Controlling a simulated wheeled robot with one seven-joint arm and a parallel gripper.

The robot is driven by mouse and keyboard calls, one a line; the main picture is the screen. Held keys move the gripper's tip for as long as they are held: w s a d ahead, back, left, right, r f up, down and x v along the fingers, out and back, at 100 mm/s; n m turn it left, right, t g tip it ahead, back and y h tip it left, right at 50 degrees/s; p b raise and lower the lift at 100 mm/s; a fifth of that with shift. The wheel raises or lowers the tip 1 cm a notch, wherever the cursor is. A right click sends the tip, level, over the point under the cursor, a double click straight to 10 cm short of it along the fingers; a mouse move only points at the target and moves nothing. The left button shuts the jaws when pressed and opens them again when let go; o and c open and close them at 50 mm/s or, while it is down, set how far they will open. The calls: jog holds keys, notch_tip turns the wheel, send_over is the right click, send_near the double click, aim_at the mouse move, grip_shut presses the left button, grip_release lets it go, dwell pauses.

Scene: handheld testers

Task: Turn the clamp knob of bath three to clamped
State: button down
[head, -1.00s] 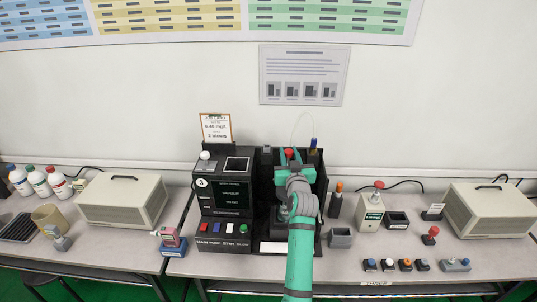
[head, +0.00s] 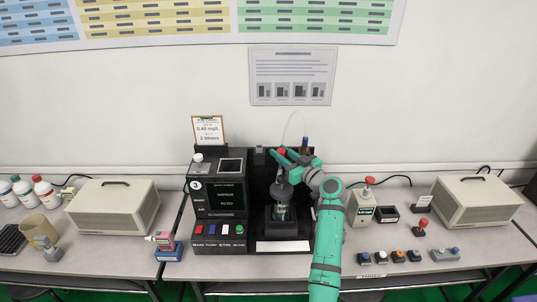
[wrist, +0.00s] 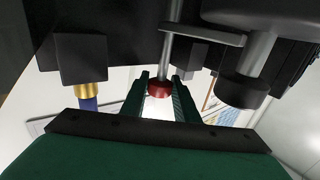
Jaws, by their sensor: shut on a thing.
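Bath three is the black station with a round "3" label (head: 196,185) on its console. A red knob (head: 281,151) shows at the top of the open bay right of the console, and my gripper (head: 289,154) is at it. In the wrist view the red knob (wrist: 158,89) sits on a grey rod between the fingers of my gripper (wrist: 160,82), which are shut on it. A glass vessel (head: 281,212) stands lower in the bay. Any clamp marking is hidden or too small to read.
A grey cylinder with a dark end (wrist: 243,88) and a brass-and-blue fitting (wrist: 88,96) hang close on either side of the fingers. A red-topped beige box (head: 361,207) stands to the right. Several small switches (head: 398,256) line the front right of the table.

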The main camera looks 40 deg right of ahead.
jog(key=shift+f+y, duration=0.35)
jog(key=shift+y, duration=0.15)
jog(key=c, duration=1.4)
grip_release()
jog(key=shift+r+n, duration=0.15)
jog(key=shift+n, duration=0.15)
jog(key=shift+r, duration=0.1)
jog(key=s, duration=1)
jog(key=shift+s+d, duration=0.3)
jog(key=shift+s, duration=0.05)
